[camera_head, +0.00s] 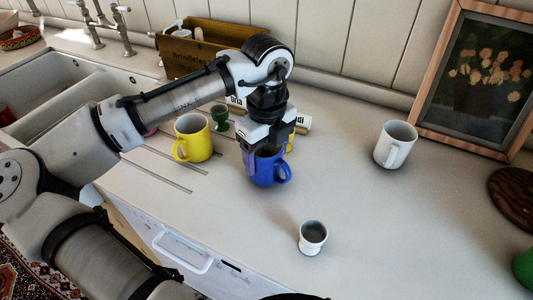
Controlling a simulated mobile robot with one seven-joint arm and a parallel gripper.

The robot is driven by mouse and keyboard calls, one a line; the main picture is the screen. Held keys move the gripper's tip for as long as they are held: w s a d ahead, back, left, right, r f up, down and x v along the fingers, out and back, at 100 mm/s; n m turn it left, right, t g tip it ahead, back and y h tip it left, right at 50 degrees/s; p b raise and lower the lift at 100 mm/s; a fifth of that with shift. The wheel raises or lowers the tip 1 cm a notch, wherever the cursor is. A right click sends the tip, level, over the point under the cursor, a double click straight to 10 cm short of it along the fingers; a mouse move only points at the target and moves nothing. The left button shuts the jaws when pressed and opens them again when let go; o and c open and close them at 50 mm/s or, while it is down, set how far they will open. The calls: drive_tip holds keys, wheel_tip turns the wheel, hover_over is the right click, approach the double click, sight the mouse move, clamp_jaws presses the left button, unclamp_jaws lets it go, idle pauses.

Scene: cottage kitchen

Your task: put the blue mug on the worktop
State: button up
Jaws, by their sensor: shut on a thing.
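The blue mug (266,172) is upright at the centre of the head view, its handle to the right. My gripper (262,152) points down from above and is shut on the mug's rim. The mug is over the white worktop (360,225); I cannot tell whether its base touches the surface. The far side of the mug is partly hidden by my gripper.
A yellow mug (193,138) and a green egg cup (220,117) stand to the left. A white mug (395,144) stands right, by a framed picture (478,75). A small white cup (312,238) stands in front. The sink (60,90) is at left.

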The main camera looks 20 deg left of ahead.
drive_tip(key=shift+f, duration=0.5)
drive_tip(key=o, duration=1.2)
drive_tip(key=shift+f, duration=0.15)
wheel_tip(320, 180, up, 12)
drive_tip(key=shift+r+b, duration=0.2)
drive_tip(key=shift+b, duration=0.2)
drive_tip(key=shift+f, duration=0.1)
